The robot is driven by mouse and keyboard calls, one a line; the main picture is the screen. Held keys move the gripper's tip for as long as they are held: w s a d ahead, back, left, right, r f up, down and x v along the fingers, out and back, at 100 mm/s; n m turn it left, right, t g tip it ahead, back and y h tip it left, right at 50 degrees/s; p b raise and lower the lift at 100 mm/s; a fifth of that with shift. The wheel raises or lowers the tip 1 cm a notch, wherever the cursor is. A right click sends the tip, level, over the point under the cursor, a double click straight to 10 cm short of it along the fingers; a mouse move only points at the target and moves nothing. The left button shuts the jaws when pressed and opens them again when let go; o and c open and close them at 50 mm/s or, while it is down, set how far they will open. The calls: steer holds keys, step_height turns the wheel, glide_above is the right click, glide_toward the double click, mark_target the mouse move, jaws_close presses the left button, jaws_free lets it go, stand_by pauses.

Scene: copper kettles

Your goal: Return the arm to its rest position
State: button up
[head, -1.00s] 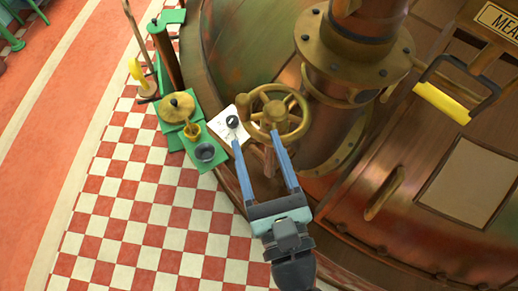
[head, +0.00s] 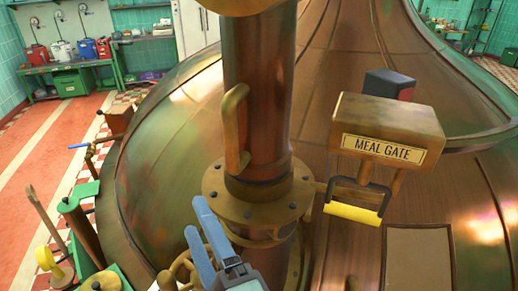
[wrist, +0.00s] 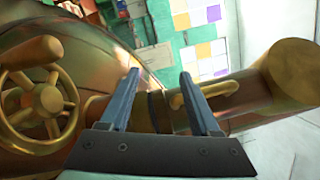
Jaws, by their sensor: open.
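My gripper (head: 199,215) is open, with its two blue fingers apart and nothing between them. In the head view it is at the lower middle, in front of the copper pipe (head: 255,95) and its bolted flange (head: 225,198). The wrist view also shows my open gripper (wrist: 158,74), with both fingertips clear. The brass handwheel (wrist: 45,100) is at the left of the wrist view, apart from the fingers. In the head view only part of the handwheel (head: 178,268) shows at the bottom, beside my gripper.
The large copper kettle (head: 160,170) fills the middle. A MEAL GATE box (head: 385,130) with a yellow-grip handle (head: 352,213) is at right. A pipe handle (head: 233,125) juts out above my gripper. A green bench (head: 70,92) stands far left.

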steer(key=s+d+r+n+t+h+b, duration=0.1)
steer(key=d+r+n+t+h, duration=0.3)
steer(key=r, duration=0.6)
steer(key=s+d+r+n+t+h, duration=0.1)
steer(key=r+n+t+h, duration=0.15)
steer(key=r+n, duration=0.6)
steer(key=s+d+r+n+t+h+b, duration=0.1)
steer(key=d+r+n+t+h, duration=0.25)
steer(key=r, duration=0.85)
steer(key=a+f+y+b, duration=0.1)
steer(key=a+f+b, duration=0.2)
steer(key=f+b, duration=1.1)
steer(key=shift+s+f+b, duration=0.35)
steer(key=shift+s+b, duration=0.05)
steer(key=shift+s, duration=0.05)
